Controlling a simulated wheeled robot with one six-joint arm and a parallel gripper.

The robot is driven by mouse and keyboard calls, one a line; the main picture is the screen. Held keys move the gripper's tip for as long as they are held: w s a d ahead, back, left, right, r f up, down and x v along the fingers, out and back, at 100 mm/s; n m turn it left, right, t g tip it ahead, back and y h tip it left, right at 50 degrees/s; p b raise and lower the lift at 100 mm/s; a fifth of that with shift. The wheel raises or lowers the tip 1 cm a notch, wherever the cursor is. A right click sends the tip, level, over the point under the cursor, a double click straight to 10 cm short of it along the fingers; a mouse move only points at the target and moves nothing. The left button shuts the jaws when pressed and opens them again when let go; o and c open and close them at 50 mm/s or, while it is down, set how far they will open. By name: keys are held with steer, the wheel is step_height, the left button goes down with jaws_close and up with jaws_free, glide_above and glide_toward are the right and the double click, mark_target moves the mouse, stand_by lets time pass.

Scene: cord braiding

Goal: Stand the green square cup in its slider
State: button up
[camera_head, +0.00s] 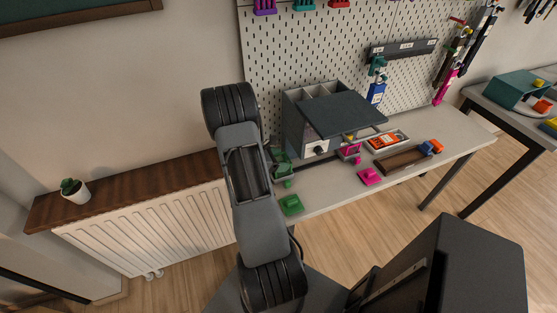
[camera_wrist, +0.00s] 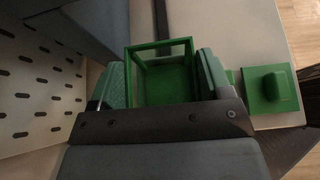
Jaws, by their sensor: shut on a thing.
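The green square cup (camera_wrist: 165,78) shows in the wrist view as an open-topped, hollow box. My gripper (camera_wrist: 163,82) is shut on it, with one finger against each side wall. In the head view, green parts (camera_head: 283,165) show just right of my arm at the bench's left end; my arm hides the fingers, and I cannot separate cup from slider there. The slider is otherwise hidden beneath the cup and gripper, so I cannot tell whether the cup is seated.
A green lid-like block with a raised grip (camera_wrist: 270,88) lies on the bench near the front edge. A grey cabinet (camera_head: 305,140) stands behind. A pink lid-like block (camera_head: 370,176), a pink piece on the rail (camera_head: 350,152) and a brown tray (camera_head: 402,161) are farther right. Pegboard (camera_head: 330,55) backs the bench.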

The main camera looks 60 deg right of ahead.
steer(key=o, duration=1.1)
steer(key=shift+c, duration=0.2)
steer(key=v, duration=1.4)
steer(key=shift+b, duration=0.4)
steer(key=shift+d, duration=0.1)
